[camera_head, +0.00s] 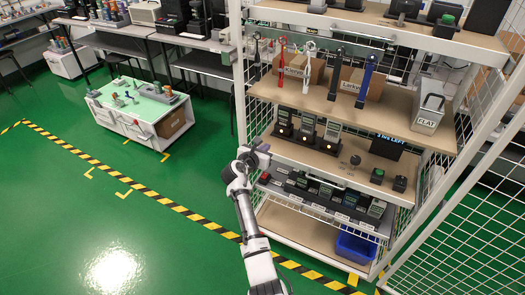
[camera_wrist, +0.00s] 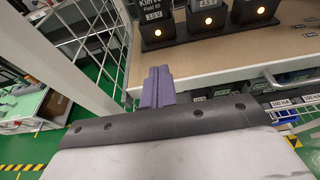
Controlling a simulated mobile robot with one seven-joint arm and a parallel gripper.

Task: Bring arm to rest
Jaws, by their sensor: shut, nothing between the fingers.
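My gripper (camera_head: 262,152) is at the left front of the shelving rack, by the edge of the middle shelf (camera_head: 340,158). In the wrist view its two purple fingers (camera_wrist: 157,86) are together with nothing between them. They point toward the shelf's left end. My white arm reaches up to it from the bottom of the head view. Three handheld testers stand upright in black docks on the middle shelf: the left one (camera_head: 284,116), the middle one (camera_head: 308,123) and the right one (camera_head: 333,131). Their docks show lit orange spots in the wrist view.
A lower shelf holds a row of several devices (camera_head: 325,192). A blue bin (camera_head: 355,246) sits at the bottom. A white cart (camera_head: 128,128) stands at left. Green floor between cart and rack is clear, crossed by striped tape.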

